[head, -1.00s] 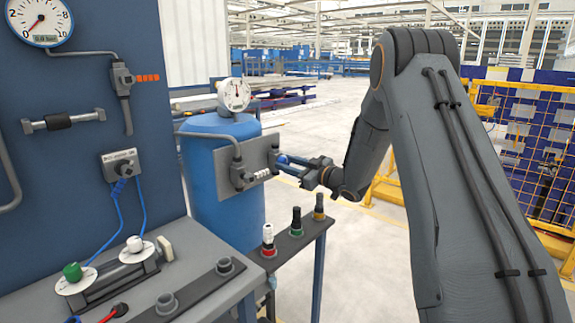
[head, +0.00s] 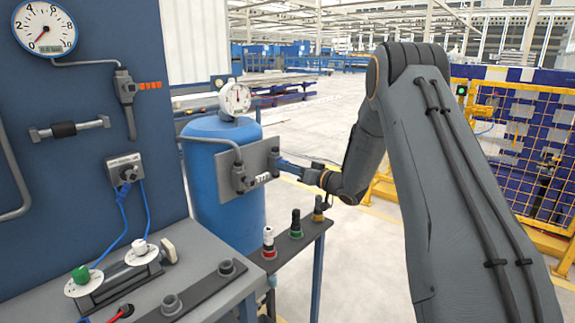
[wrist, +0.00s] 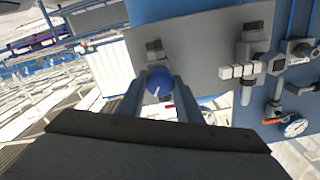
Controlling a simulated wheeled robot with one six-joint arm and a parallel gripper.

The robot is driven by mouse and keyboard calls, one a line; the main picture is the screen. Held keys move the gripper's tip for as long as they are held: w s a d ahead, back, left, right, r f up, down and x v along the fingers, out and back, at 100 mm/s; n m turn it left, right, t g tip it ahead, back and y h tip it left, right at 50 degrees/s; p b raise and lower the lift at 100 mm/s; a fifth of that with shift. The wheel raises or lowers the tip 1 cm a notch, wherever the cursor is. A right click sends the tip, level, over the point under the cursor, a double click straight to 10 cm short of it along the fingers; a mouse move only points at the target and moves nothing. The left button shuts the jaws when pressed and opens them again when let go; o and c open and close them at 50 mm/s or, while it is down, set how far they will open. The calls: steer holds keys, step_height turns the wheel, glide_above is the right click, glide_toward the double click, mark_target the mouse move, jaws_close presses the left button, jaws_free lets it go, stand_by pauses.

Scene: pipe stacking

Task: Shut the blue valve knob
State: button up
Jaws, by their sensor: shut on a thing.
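The blue valve knob (wrist: 160,82) is a round blue ball with a white mark, in front of a grey plate (wrist: 205,50) in the wrist view. My gripper (wrist: 160,92) has one finger on each side of it and is shut on it. In the head view my gripper (head: 282,167) reaches left to the grey plate (head: 262,162) on the front of the blue tank (head: 222,210). The knob is mostly hidden there by the gripper fingers.
A gauge (head: 235,99) tops the tank. A narrow shelf (head: 300,240) with several small knobs stands below my arm. A grey bench (head: 205,290) is at lower left, by a blue panel (head: 90,110). A yellow fence (head: 520,140) stands at right.

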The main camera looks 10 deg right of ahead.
steer(key=m+p, duration=0.3)
steer(key=m, duration=0.7)
steer(key=shift+m, duration=0.3)
steer(key=shift+m+p, duration=0.3)
steer(key=shift+f, duration=0.1)
steer(key=o, duration=1)
steer(key=shift+o, duration=0.2)
steer(key=shift+s+d, duration=0.1)
steer(key=b+v, duration=0.1)
steer(key=v, duration=0.6)
steer(key=shift+s+d+b, duration=0.2)
steer(key=shift+s+b, duration=0.05)
steer(key=shift+b, duration=0.05)
